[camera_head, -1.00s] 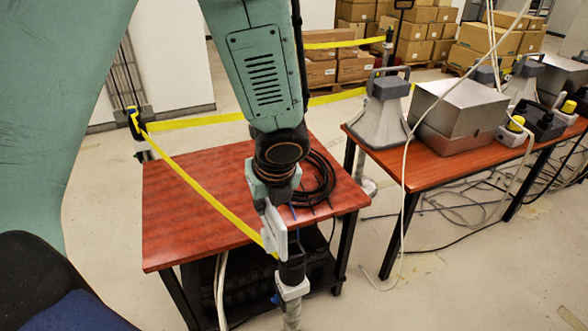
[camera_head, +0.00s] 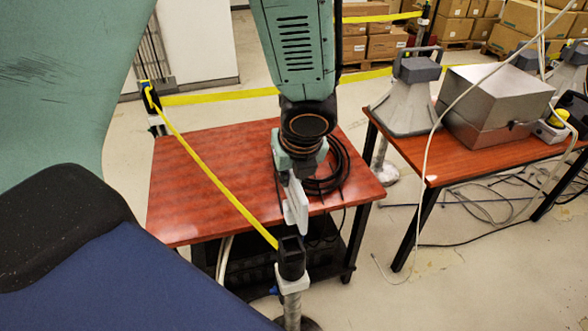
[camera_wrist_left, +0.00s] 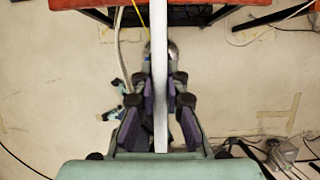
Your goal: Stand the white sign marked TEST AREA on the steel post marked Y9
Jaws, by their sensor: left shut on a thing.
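My left gripper (camera_head: 284,181) is shut on a thin white sign (camera_head: 297,207). In the left wrist view the sign (camera_wrist_left: 160,95) shows edge-on between the two fingers of the left gripper (camera_wrist_left: 160,88). No lettering on it can be read. In the head view a steel post (camera_head: 291,306) with a black head (camera_head: 291,258) stands in front of the red-brown table. The sign appears just above the post's head, and a gap seems to separate them. No Y9 mark can be read. My right gripper is not in view.
A yellow barrier tape (camera_head: 215,182) runs from the post's head to a far post (camera_head: 154,108) at the left. A black cable coil (camera_head: 330,168) lies on the red-brown table (camera_head: 195,205). A second table at the right holds a grey horn (camera_head: 410,95) and a metal box (camera_head: 490,108).

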